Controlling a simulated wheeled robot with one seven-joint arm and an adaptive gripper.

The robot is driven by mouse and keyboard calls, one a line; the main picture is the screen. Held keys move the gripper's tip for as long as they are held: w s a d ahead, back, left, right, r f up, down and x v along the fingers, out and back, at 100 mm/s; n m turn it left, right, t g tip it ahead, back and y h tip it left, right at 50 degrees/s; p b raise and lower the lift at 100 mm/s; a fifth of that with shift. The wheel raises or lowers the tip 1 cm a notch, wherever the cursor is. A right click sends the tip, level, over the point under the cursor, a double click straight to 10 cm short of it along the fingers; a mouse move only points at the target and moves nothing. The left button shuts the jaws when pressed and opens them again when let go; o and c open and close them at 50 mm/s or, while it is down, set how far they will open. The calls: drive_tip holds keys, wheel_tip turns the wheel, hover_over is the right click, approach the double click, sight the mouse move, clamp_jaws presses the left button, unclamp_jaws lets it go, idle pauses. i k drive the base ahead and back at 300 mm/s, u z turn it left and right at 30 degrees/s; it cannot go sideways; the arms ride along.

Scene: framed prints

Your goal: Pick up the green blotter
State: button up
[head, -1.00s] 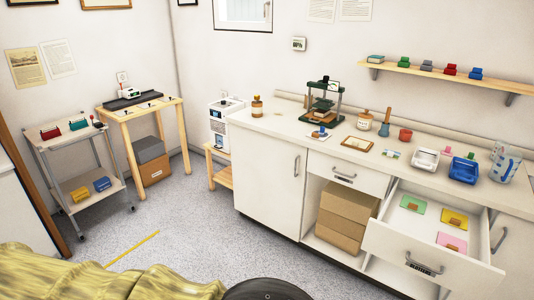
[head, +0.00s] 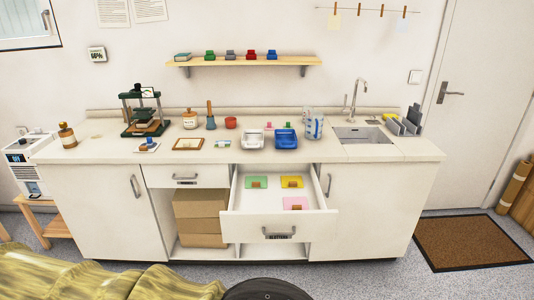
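The green blotter (head: 256,181) is a small flat green sheet with a brown piece at its front edge. It lies in the back left of an open drawer (head: 265,222), whose front is labelled BLOTTERS. A yellow blotter (head: 292,181) lies to its right, and a pink blotter (head: 295,203) lies nearer the drawer front. Nothing covers the green blotter. My gripper is not in view.
The drawer juts out from a white counter (head: 385,150). Above it stand a white tray (head: 251,139), a blue tray (head: 286,139) and a measuring jug (head: 315,124). Cardboard boxes (head: 201,217) sit in the open bay left of the drawer. Grey floor lies in front.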

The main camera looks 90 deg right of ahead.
sight(256, 180)
drive_tip(key=z, duration=1.8)
